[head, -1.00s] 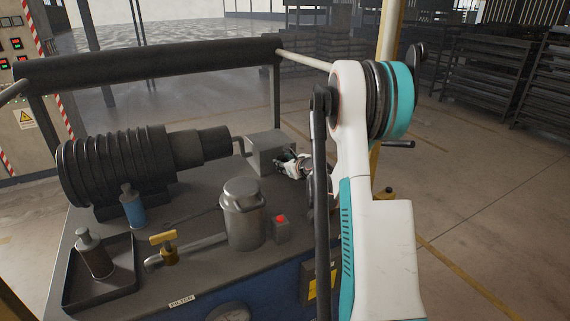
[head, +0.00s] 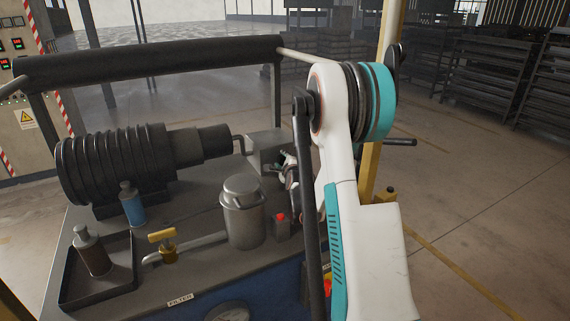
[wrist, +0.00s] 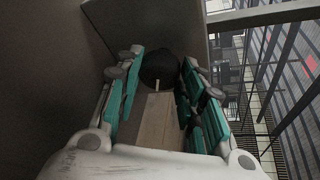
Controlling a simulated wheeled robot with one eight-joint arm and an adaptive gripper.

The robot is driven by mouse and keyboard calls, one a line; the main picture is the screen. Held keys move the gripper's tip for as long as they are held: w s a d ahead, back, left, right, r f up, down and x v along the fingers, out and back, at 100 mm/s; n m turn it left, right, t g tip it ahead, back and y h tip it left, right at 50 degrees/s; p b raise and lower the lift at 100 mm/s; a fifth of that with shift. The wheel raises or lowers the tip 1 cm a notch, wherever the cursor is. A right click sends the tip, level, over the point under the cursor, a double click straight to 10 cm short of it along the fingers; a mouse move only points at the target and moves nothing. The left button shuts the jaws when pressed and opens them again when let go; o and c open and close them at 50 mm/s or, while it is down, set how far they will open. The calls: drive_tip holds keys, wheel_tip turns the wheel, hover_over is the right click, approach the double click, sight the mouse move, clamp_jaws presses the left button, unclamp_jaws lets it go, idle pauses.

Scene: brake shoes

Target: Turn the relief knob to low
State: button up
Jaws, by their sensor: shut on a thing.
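The relief knob (wrist: 159,72) is a dark round knob with a short pale mark on its near edge, seen between my fingers in the wrist view. My gripper (wrist: 162,66) is closed around it, with a teal-padded finger on each side. In the head view my gripper (head: 286,165) is at the right side of the grey metal block (head: 263,151), mostly hidden behind my arm. The knob cannot be made out in the head view. No low label is readable.
A metal canister (head: 242,215) and a small box with a red button (head: 281,224) stand just in front. A yellow-handled valve (head: 166,243), a tray (head: 128,270) and a ribbed motor (head: 115,165) are further left. A black bar (head: 150,63) runs above the bench.

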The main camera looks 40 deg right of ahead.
drive_tip(key=shift+a+n+h, duration=0.1)
drive_tip(key=shift+n+h, duration=0.3)
drive_tip(key=shift+n, duration=0.2)
drive_tip(key=o, duration=1.1)
drive_tip(key=shift+f, duration=0.1)
drive_tip(key=shift+c, duration=0.2)
drive_tip(key=v, duration=1.2)
drive_tip(key=shift+f, duration=0.1)
